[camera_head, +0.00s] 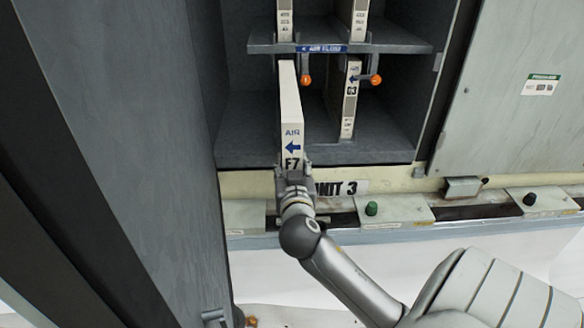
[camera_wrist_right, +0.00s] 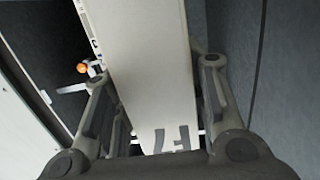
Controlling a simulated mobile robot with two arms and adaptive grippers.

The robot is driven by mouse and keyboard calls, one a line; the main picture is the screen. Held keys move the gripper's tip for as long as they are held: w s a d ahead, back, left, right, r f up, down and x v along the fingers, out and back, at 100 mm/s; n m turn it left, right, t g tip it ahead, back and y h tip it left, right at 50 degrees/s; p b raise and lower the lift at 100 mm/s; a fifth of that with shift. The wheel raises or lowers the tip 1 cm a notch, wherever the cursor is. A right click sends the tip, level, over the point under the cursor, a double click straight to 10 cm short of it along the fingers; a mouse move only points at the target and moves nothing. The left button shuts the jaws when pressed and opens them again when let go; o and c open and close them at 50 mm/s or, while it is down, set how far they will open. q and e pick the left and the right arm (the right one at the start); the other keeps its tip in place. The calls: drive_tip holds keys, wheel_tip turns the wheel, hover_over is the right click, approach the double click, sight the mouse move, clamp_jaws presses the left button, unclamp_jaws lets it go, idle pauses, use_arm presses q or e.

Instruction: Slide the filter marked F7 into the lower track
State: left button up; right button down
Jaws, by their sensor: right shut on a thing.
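The white filter marked F7 (camera_head: 291,122) stands upright at the left of the lower bay, its near end with a blue arrow facing out. Its far end reaches into the bay. My right gripper (camera_head: 294,172) is shut on its near end, low at the front edge. In the right wrist view the filter (camera_wrist_right: 148,75) runs away between the two fingers of the gripper (camera_wrist_right: 158,135). The lower bay (camera_head: 245,125) is dark grey. Its track under the filter is hidden. My left gripper is not in view.
Another filter, G3 (camera_head: 350,100), stands in the lower bay to the right. Orange knobs (camera_head: 306,80) hang under the shelf (camera_head: 400,42) labelled AIR FLOW. Two filters (camera_head: 285,18) stand above it. A grey panel (camera_head: 130,130) is close on the left, and an open door (camera_head: 510,120) is on the right.

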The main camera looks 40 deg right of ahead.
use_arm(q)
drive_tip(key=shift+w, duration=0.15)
use_arm(e)
drive_tip(key=shift+r, duration=0.1)
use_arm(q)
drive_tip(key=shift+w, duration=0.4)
use_arm(e)
drive_tip(key=shift+w+d, duration=0.1)
drive_tip(key=shift+w, duration=0.05)
use_arm(q)
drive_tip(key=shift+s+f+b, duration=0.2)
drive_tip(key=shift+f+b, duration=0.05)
drive_tip(key=shift+b, duration=0.05)
use_arm(e)
drive_tip(key=x, duration=0.7)
drive_tip(key=shift+w+d+r, duration=0.2)
drive_tip(key=shift+d, duration=0.05)
idle(0.5)
drive_tip(key=shift+w+d, duration=0.15)
idle(0.4)
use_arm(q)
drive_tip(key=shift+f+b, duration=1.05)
use_arm(e)
drive_tip(key=x, duration=0.8)
drive_tip(key=shift+w+d, duration=0.25)
drive_tip(key=shift+d, duration=0.05)
drive_tip(key=shift+r, duration=0.2)
